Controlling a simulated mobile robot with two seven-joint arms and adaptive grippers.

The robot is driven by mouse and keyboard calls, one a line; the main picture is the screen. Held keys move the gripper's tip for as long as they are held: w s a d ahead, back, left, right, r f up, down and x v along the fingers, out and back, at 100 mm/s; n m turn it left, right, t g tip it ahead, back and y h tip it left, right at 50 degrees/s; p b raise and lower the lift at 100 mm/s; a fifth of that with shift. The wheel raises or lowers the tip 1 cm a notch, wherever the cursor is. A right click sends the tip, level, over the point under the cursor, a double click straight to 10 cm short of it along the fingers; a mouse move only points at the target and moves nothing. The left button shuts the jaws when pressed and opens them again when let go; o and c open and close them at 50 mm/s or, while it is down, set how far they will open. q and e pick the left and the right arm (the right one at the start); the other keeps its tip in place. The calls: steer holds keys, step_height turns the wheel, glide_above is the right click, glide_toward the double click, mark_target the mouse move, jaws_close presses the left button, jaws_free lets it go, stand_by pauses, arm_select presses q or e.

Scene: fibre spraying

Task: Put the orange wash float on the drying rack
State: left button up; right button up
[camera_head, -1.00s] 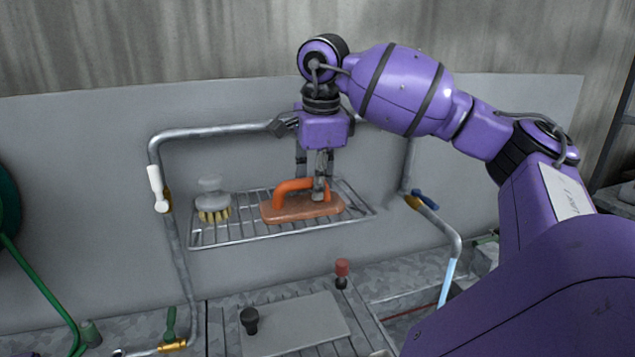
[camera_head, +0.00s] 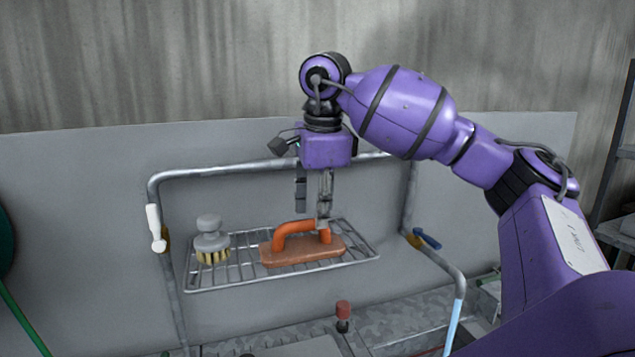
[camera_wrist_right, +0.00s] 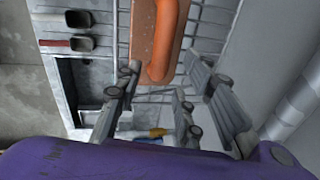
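The orange wash float (camera_head: 302,249), a flat brown-orange board with a bright orange handle, lies flat on the wire drying rack (camera_head: 215,287) on the grey wall panel. My right gripper (camera_head: 311,216) is just above the float, fingers pointing down and apart. One fingertip is close to the right end of the handle; I cannot tell if it touches. In the right wrist view the float (camera_wrist_right: 160,40) lies beyond the open fingers (camera_wrist_right: 170,105), with nothing between them. My left gripper is not in view.
A grey brush (camera_head: 210,240) with pale bristles stands on the rack's left part, beside the float. Metal pipes with a white-handled valve (camera_head: 156,228) and a blue-handled valve (camera_head: 427,239) frame the rack. A red-topped knob (camera_head: 343,314) stands below it.

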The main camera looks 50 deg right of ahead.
arm_select(q)
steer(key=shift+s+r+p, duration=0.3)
steer(key=shift+p, duration=0.35)
arm_select(e)
step_height(320, 180, up, 8)
steer(key=s, duration=0.1)
steer(key=shift+s+a, duration=0.15)
steer(key=shift+a, duration=0.25)
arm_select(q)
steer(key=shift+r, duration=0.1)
arm_select(e)
steer(key=shift+f, duration=0.1)
